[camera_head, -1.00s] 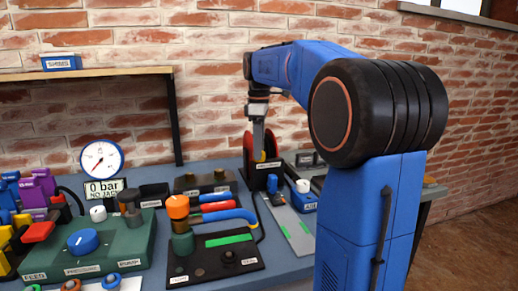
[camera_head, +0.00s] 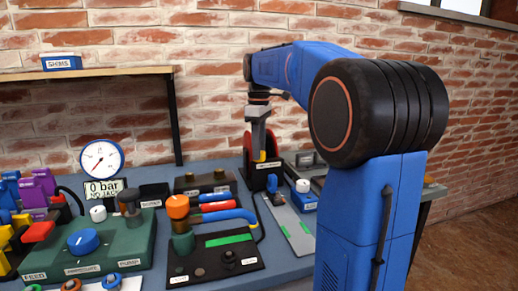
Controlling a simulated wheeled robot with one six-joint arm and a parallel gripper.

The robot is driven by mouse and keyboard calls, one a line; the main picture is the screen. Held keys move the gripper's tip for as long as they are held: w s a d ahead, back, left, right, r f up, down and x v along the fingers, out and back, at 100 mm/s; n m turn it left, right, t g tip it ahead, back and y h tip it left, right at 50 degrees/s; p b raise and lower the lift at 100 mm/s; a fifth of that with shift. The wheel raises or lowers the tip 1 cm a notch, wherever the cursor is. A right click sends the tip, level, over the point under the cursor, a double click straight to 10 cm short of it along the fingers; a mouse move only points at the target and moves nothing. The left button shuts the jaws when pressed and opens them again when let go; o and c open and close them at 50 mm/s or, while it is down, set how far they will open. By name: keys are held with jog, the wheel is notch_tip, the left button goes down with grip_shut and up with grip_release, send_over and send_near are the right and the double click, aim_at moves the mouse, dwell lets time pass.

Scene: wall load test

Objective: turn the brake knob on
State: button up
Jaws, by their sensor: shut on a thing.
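My gripper (camera_head: 261,156) points down at the back of the bench, in front of a red disc (camera_head: 272,144) on a black base (camera_head: 256,180). It is shut on a small part there, which I take to be the brake knob; the fingers hide most of it. A little yellow shows at the fingertips. The label on the black base is too small to read.
A blue-handled lever (camera_head: 272,183) stands just right of the fingers. A grey plate with green strips (camera_head: 290,222) and a small blue box with a white top (camera_head: 303,195) lie nearby.

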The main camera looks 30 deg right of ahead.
jog(key=shift+m, duration=1.1)
jog(key=o, duration=1)
jog(key=shift+o, duration=0.2)
notch_tip(320, 180, up, 17)
jog(key=shift+r, duration=0.2)
